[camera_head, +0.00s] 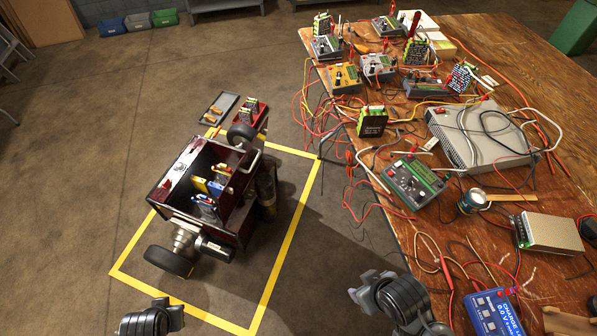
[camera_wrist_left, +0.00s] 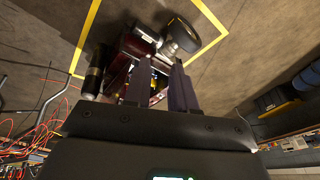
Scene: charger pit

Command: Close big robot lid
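The big robot (camera_head: 215,190) stands on the floor inside a yellow taped outline, a dark red box body with wheels. Its top is open, with blue and yellow items (camera_head: 213,187) inside. A dark red panel with round fittings (camera_head: 181,166) stands along the box's left side; I cannot tell if it is the lid. The robot also shows beyond my left fingers in the left wrist view (camera_wrist_left: 140,47). My left gripper (camera_wrist_left: 158,64) is open and empty, apart from the robot, its fingers pointing towards it.
A wooden table (camera_head: 480,75) on the right holds chargers, meters and tangled red cables (camera_head: 365,205) hanging over its edge. A small dark tray (camera_head: 219,108) lies behind the robot. The floor left of the robot (camera_head: 80,180) is clear. Coloured bins (camera_head: 138,21) stand far back.

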